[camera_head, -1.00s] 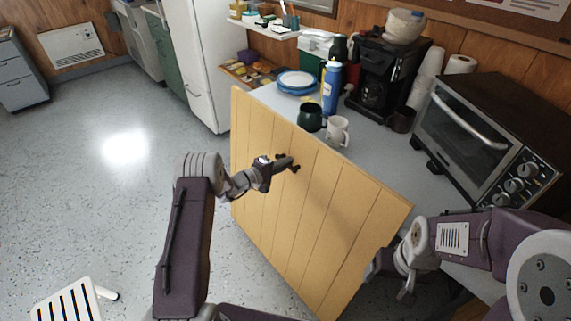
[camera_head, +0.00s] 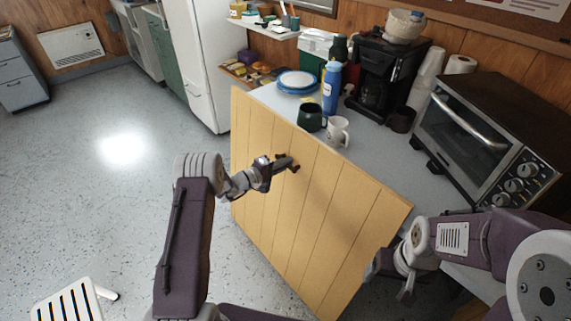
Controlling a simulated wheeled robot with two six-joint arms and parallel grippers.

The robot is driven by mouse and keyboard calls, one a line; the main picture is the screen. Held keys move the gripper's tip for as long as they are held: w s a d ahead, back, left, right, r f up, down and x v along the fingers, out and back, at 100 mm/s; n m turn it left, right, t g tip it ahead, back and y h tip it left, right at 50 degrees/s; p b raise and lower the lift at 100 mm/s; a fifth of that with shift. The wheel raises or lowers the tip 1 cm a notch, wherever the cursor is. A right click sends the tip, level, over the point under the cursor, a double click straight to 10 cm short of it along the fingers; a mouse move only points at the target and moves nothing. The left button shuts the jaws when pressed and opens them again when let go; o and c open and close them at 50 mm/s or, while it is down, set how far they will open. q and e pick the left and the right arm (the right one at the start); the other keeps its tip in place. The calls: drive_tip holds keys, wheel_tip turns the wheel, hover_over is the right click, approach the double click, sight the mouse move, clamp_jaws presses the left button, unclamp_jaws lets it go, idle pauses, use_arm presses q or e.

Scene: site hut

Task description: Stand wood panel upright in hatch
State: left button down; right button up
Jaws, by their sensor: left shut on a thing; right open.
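The wood panel (camera_head: 290,215) is a broad, light yellow board with plank grooves. It stands upright, slightly slanted, along the front of the grey counter (camera_head: 395,172). My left gripper (camera_head: 287,163) is at the panel's upper middle, shut on a small dark handle on its face. My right gripper (camera_head: 390,283) is open by the panel's lower right edge, and I cannot tell whether it touches the panel. The hatch is not clearly visible; the panel hides what lies behind it.
On the counter stand a dark green mug (camera_head: 310,117), a white mug (camera_head: 338,131), a blue bottle (camera_head: 331,88), plates (camera_head: 297,82), a coffee maker (camera_head: 381,75) and a toaster oven (camera_head: 480,140). A white slatted stool (camera_head: 68,304) is at lower left. The floor at left is clear.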

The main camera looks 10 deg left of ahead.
use_arm(q)
drive_tip(key=shift+r, duration=0.15)
drive_tip(key=shift+s+a+r, duration=0.5)
drive_tip(key=shift+s+r, duration=0.05)
drive_tip(key=shift+r, duration=0.05)
drive_tip(key=shift+s+a, duration=0.1)
idle(0.3)
drive_tip(key=shift+s+a+r+t+h, duration=0.3)
drive_tip(key=shift+s+a+r+t, duration=0.15)
drive_tip(key=shift+s+r, duration=0.15)
drive_tip(key=shift+s+a+r, duration=0.45)
drive_tip(key=shift+s+a, duration=0.05)
drive_tip(key=shift+s, duration=0.15)
